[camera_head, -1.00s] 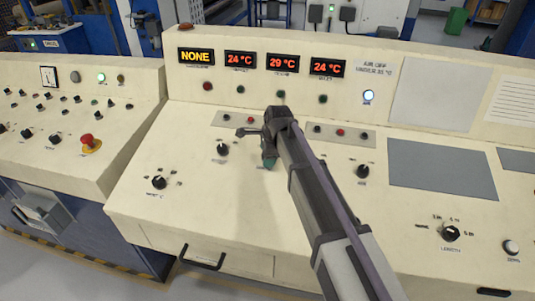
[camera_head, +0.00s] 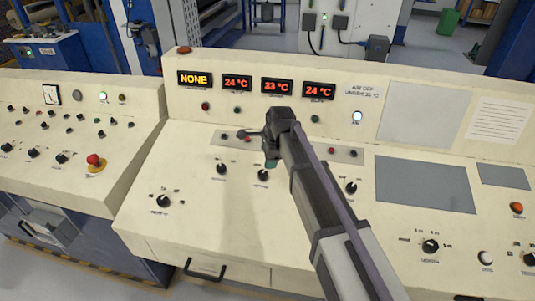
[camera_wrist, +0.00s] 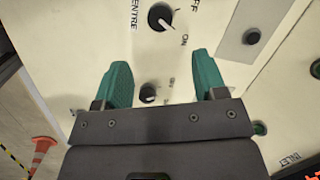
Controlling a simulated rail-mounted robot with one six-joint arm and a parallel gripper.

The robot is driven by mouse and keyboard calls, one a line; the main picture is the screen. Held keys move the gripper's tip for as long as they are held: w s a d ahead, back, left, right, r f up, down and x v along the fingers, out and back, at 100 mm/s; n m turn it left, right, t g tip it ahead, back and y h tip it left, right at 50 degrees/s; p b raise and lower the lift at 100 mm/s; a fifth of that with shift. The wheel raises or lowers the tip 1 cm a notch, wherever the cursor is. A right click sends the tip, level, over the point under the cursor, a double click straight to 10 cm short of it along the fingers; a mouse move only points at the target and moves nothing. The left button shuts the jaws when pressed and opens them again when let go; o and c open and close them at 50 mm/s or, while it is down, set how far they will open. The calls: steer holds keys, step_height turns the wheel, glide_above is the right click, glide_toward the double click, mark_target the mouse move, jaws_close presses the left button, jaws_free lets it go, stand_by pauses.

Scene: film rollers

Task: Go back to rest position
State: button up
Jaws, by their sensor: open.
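A black knob (camera_wrist: 161,16) on the cream panel lies beyond the fingertips, and a smaller dark knob (camera_wrist: 148,92) shows between the fingers. In the head view my gripper (camera_head: 268,160) hangs over the middle of the cream control panel (camera_head: 190,250). A black knob (camera_head: 263,175) shows just below it. The arm hides part of the panel to the right.
Displays read NONE (camera_head: 194,79), 24 °C (camera_head: 237,82), 33 °C (camera_head: 277,86) and 24 °C (camera_head: 318,91). A red emergency button (camera_head: 94,160) sits on the left console. A drawer handle (camera_head: 204,272) sticks out in front. An orange cone (camera_wrist: 42,149) shows in the wrist view.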

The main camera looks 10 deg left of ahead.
steer(key=shift+f, duration=0.1)
steer(key=s+d+n+g+h, duration=0.1)
steer(key=s+d+n, duration=0.6)
steer(key=s+d, duration=0.4)
steer(key=s+d+n+h, duration=0.1)
steer(key=s+d+n, duration=0.6)
steer(key=s+d, duration=0.4)
steer(key=shift+d+f+g, duration=0.3)
steer(key=shift+d+g, duration=0.1)
steer(key=shift+d, duration=1.85)
